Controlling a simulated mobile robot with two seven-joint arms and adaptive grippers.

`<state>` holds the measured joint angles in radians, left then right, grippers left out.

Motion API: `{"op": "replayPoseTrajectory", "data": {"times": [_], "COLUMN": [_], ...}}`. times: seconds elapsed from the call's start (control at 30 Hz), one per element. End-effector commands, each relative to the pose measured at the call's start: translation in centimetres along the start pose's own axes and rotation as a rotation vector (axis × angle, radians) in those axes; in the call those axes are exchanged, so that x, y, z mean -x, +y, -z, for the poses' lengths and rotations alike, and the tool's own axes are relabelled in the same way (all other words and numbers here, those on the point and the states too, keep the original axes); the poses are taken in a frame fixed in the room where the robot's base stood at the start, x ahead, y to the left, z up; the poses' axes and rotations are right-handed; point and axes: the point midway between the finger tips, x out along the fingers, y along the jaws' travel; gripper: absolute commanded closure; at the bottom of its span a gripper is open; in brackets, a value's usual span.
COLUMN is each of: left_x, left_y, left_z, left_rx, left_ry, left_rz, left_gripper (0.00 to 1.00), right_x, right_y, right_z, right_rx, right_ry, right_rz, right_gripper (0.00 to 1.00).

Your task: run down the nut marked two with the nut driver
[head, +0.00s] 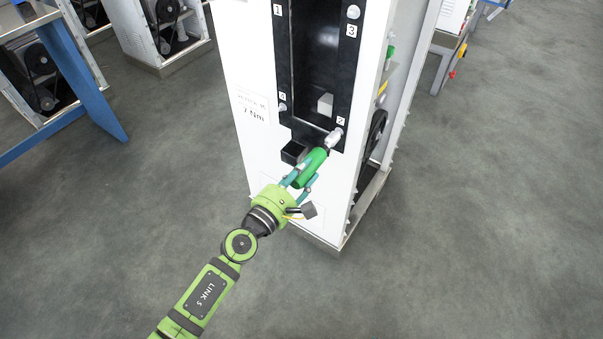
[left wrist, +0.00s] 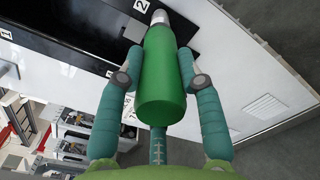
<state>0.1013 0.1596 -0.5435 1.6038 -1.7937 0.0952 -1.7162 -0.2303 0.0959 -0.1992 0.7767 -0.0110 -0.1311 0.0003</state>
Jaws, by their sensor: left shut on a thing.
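My left gripper (head: 302,173) is shut on the nut driver (head: 313,162), which has a green handle and a pale metal socket end. The socket end meets the black panel (head: 285,90) of the white dispenser frame at its lower right corner, beside the label 2. The nut marked two is hidden by the socket end. In the left wrist view the green nut driver (left wrist: 163,82) lies between the two teal fingers, its socket pointing up beside the label 2 (left wrist: 141,6). Round fasteners show at label 3 (head: 353,12) and label 4 (head: 282,107). My right gripper is not in view.
A small black open box (head: 293,152) sticks out from the frame just left of the driver. A white block (head: 325,104) sits in the black recess. A blue-legged table (head: 85,75) stands at the left.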

Motion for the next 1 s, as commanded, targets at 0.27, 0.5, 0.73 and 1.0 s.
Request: {"op": "replayPoseTrajectory", "data": {"times": [0.27,0.5,0.73,1.0], "left_x": [-0.5,-0.8,-1.1,-1.2], "left_y": [0.1,0.1,0.1,0.1], "left_z": [-0.2,-0.2,-0.2,-0.2], "left_rx": [0.001,0.001,0.0,-0.001], "left_ry": [-0.004,-0.003,-0.004,-0.003], "left_rz": [-0.003,-0.003,-0.003,-0.003], "left_gripper": [1.0,1.0,1.0,1.0], "right_x": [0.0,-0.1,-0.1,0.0], "right_y": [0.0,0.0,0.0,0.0], "right_z": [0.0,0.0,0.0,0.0], "right_rx": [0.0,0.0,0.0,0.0], "right_ry": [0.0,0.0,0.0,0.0], "right_rz": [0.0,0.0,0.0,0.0], "right_gripper": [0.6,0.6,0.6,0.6]}}
